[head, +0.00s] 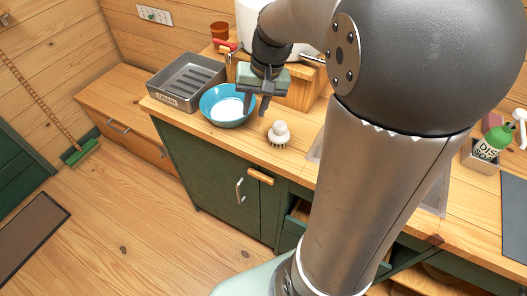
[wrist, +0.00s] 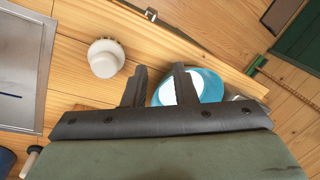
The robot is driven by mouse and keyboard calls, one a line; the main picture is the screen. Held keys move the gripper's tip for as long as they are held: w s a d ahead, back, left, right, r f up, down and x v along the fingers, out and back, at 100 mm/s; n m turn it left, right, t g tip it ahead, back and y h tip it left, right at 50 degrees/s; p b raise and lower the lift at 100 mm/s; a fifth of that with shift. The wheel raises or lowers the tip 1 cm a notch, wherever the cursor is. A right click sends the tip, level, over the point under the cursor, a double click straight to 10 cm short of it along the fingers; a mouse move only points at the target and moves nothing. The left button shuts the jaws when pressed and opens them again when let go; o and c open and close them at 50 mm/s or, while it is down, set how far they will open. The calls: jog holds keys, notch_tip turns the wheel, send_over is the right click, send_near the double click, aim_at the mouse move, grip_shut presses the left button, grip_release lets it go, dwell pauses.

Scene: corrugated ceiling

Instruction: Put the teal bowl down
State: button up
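The teal bowl (head: 207,104), white inside, stands upright on the wooden counter (head: 190,122), right of the grey metal tray in the head view. My gripper (head: 256,109) is at the bowl's right side, pointing down, with its fingers spread apart. In the wrist view the bowl (wrist: 212,84) lies beyond the fingertips of my gripper (wrist: 164,72). One finger covers part of the bowl there, and part of the bowl shows in the gap between the fingers. I see no finger closed on its rim; whether one touches it I cannot tell.
A white-knobbed brush (head: 279,133) stands on the counter just right of the bowl; it also shows in the wrist view (wrist: 105,58). The grey metal tray (head: 186,80) is close on the left. A wooden stand (head: 298,92) is behind my gripper. The counter's front edge is near.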

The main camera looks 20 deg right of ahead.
jog(key=s+a+f+n+h, duration=0.1)
jog(key=s+a+f+n, duration=0.1)
jog(key=s, duration=0.6)
jog(key=s+a+f+n+h, duration=0.1)
jog(key=s+a+f+n, duration=0.1)
jog(key=s, duration=0.6)
jog(key=shift+s+a+f+g, duration=0.15)
jog(key=shift+s+a+g, duration=0.2)
jog(key=shift+a, duration=0.15)
